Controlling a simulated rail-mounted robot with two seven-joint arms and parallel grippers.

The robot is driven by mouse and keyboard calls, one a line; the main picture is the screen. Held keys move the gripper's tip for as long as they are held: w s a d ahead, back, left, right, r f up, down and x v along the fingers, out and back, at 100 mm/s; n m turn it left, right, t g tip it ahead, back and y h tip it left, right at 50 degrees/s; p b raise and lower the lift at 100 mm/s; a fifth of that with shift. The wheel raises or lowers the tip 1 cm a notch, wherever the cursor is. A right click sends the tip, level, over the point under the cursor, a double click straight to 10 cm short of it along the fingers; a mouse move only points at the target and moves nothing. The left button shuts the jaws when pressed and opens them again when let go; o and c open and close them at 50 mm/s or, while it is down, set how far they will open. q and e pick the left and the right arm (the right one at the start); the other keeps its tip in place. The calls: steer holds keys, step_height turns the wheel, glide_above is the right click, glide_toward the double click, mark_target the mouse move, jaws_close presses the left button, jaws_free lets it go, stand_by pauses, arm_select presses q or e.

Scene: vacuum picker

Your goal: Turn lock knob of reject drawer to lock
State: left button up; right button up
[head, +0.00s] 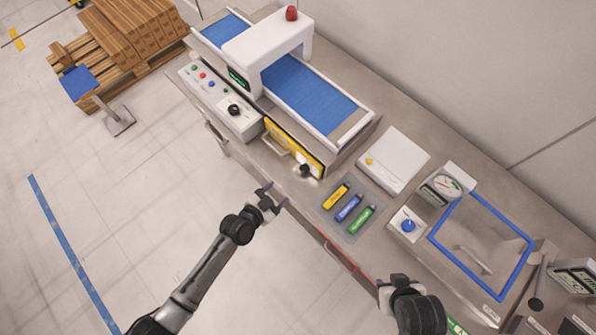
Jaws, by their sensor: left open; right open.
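The reject drawer (293,148) has a yellow front and a grey handle (275,145), and sits below the blue conveyor. A small black knob (305,170) stands on a light plate at the drawer's right end; which way it is turned is too small to tell. My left gripper (272,194) is open and empty, below and left of this knob and apart from it. My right gripper (386,281) is open at the bench's front edge, well to the right of the drawer; its fingers show only in part.
A control panel (215,107) with coloured buttons and a black dial is left of the drawer. A grey tray (330,212) holds yellow, blue and green items. A blue-framed clear lid (455,228) and a blue knob (408,226) are at right.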

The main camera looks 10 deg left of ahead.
mark_target(302, 171)
arm_select(q)
steer(key=b+x, duration=0.2)
steer(key=x, duration=1)
steer(key=shift+w+d+f, duration=0.1)
steer(key=shift+w+d, duration=0.05)
steer(key=shift+w, duration=0.25)
steer(key=shift+c, duration=1.4)
steer(key=c, duration=0.7)
steer(key=shift+o, duration=0.2)
steer(key=shift+f+n+b, duration=0.2)
steer(key=shift+n+b, duration=0.2)
steer(key=shift+b, duration=0.35)
steer(key=n+g+h+b, duration=0.1)
steer(key=n+b, duration=0.1)
steer(key=b, duration=0.1)
steer(key=shift+h, duration=0.3)
steer(key=shift+r+n+g+h+b, duration=0.15)
steer(key=shift+n+g+h+b, duration=0.35)
steer(key=shift+n+b, duration=0.9)
steer(key=shift+m+b, duration=0.4)
